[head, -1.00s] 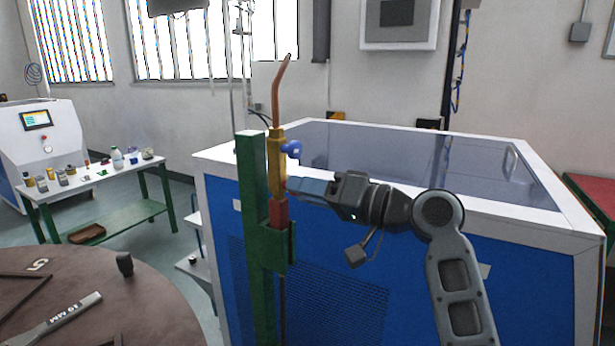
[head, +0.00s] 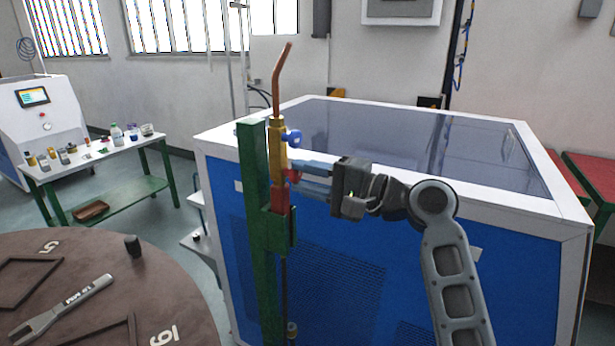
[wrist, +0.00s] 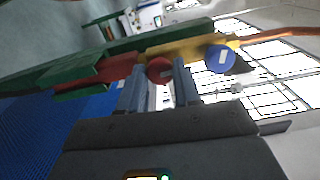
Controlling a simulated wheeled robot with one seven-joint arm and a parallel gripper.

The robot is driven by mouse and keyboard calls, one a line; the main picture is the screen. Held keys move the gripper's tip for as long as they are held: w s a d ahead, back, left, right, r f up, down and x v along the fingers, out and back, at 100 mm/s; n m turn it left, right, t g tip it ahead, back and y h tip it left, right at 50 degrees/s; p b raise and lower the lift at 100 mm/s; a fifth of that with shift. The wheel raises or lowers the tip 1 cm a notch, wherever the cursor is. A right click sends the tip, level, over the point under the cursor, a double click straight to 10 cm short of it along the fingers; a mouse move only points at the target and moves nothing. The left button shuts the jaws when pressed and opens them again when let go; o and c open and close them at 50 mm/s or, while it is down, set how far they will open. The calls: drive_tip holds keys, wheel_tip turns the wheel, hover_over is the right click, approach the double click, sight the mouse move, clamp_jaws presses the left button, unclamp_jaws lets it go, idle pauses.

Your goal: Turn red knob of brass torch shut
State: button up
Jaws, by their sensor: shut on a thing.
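The brass torch (head: 278,145) stands upright in a green holder (head: 255,200), with a bent copper tip on top and a red lower handle. Its red knob (head: 293,175) is on the right side, below a blue knob (head: 294,138). My gripper (head: 305,173) reaches in from the right, with its fingers at the red knob. In the wrist view, the red knob (wrist: 159,71) sits between the two fingers of my gripper (wrist: 161,85), which are shut on it. The blue knob (wrist: 220,59) is just beside the right finger and looks clear of it.
A large blue and white cabinet (head: 400,215) with a dark glass top stands behind the torch and my arm. A round brown table (head: 90,270) with a wrench (head: 62,308) is at the lower left. A small green-legged table (head: 100,158) with bottles stands farther back.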

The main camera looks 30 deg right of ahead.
drive_tip(key=shift+m, duration=0.6)
drive_tip(key=o, duration=1.1)
drive_tip(key=shift+c, duration=0.2)
drive_tip(key=shift+s, duration=0.1)
drive_tip(key=b+v, duration=0.2)
drive_tip(key=v, duration=0.5)
drive_tip(key=shift+s+d, duration=0.2)
drive_tip(key=shift+s, duration=0.05)
